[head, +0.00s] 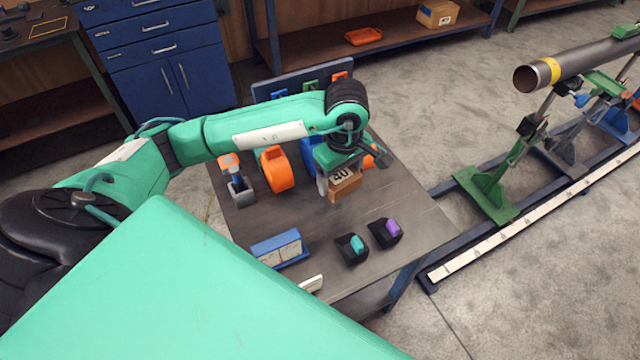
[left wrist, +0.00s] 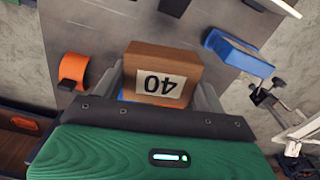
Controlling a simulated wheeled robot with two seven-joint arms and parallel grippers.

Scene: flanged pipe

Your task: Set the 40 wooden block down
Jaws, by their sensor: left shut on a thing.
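The 40 wooden block (head: 345,187) is a brown box with a white label reading 40, over the right part of the dark table (head: 300,213). My left gripper (head: 340,178) comes down on it from above and is shut on it. In the left wrist view the block (left wrist: 162,72) sits between the two fingers of the gripper (left wrist: 160,90), its label upside down. I cannot tell whether the block's underside touches the table. My right gripper is not in view.
An orange tape roll (head: 276,169) and a grey-orange tool (head: 236,180) stand left of the block. Nearer are a blue holder (head: 280,249) and two black holders with teal (head: 352,249) and purple (head: 386,232) pieces. A pipe (head: 575,62) on stands is right. Table between block and black holders is clear.

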